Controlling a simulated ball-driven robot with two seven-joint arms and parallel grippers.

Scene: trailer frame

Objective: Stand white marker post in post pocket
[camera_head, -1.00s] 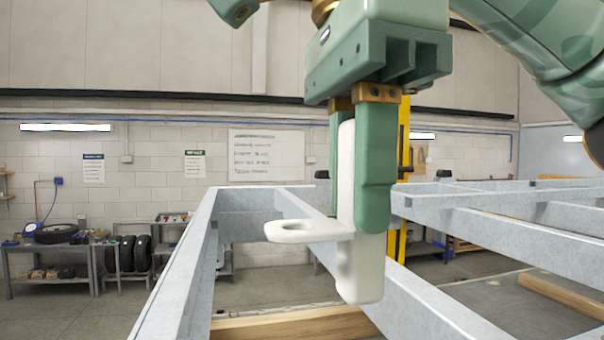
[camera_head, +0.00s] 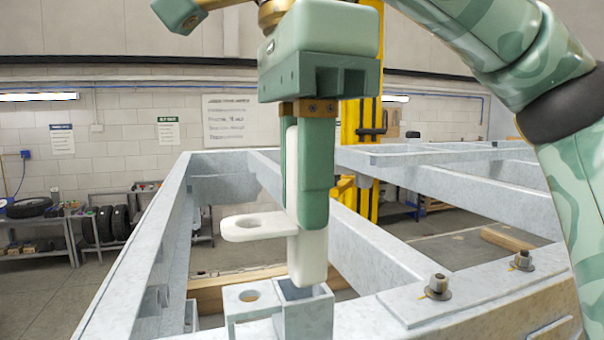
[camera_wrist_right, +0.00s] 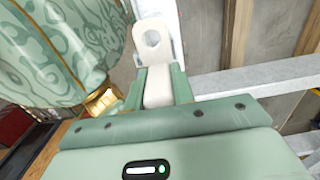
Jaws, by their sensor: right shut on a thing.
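The white marker post (camera_head: 309,258) is upright in my right gripper (camera_head: 303,210), with a flat tab with a hole (camera_head: 254,227) sticking out to the left. The gripper is shut around its upper part, and the near finger hides some of it. The post pocket (camera_head: 305,318) is a grey square socket on the frame, open at the top. The post's lower end is over the pocket's mouth; I cannot tell whether it has entered. In the right wrist view the post (camera_wrist_right: 158,92) shows between the fingers. My left gripper is not in view.
Bolts (camera_head: 438,286) stand up from the frame rail (camera_head: 480,305) at right. Wooden beams (camera_head: 235,285) lie below the frame. A yellow column (camera_head: 362,120) stands behind the gripper.

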